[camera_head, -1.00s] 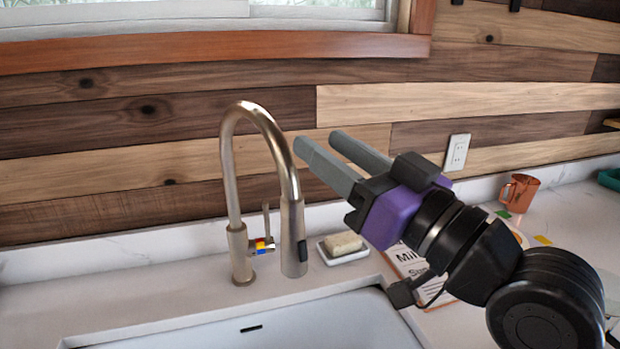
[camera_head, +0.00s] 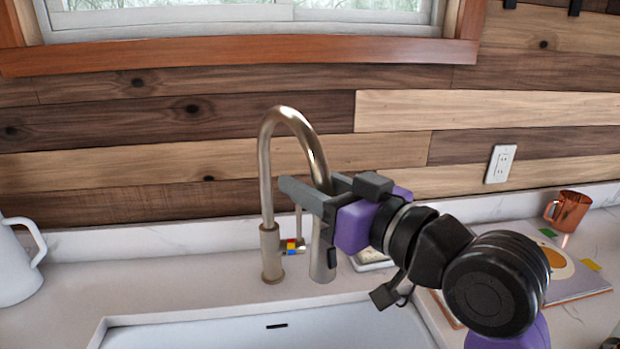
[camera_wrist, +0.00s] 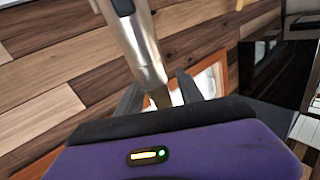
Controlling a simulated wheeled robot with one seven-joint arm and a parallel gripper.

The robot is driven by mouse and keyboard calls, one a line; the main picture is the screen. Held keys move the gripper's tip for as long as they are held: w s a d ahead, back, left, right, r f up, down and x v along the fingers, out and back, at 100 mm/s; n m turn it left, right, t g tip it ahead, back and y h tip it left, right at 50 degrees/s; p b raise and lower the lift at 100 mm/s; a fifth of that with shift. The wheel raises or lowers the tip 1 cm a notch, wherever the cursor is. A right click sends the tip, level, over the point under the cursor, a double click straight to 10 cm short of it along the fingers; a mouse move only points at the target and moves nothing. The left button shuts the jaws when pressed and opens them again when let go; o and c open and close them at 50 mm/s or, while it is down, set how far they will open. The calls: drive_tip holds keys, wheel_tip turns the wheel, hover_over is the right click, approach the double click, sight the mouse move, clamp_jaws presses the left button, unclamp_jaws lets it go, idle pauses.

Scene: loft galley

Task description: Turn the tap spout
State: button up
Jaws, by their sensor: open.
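The tap (camera_head: 268,205) is a brushed-metal gooseneck standing behind the sink, with its spout (camera_head: 322,258) hanging down at the right end of the arch. My gripper (camera_head: 307,182) is open at the height of the upper spout, one finger in front of it and the other partly hidden behind it. In the wrist view the spout (camera_wrist: 140,45) runs down between the two finger tips (camera_wrist: 160,90). I cannot tell whether either finger touches it. A small lever with coloured patches (camera_head: 292,246) sits on the tap's base.
The white sink (camera_head: 200,335) lies in front of the tap. A soap dish (camera_head: 370,262) is partly hidden behind my gripper. A white jug (camera_head: 15,262) stands at the left; a copper mug (camera_head: 569,211) and a book (camera_head: 575,285) are at the right.

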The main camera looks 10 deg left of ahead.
drive_tip(key=shift+w+a, duration=0.1)
drive_tip(key=shift+a, duration=0.05)
clamp_jaws()
idle(1.4)
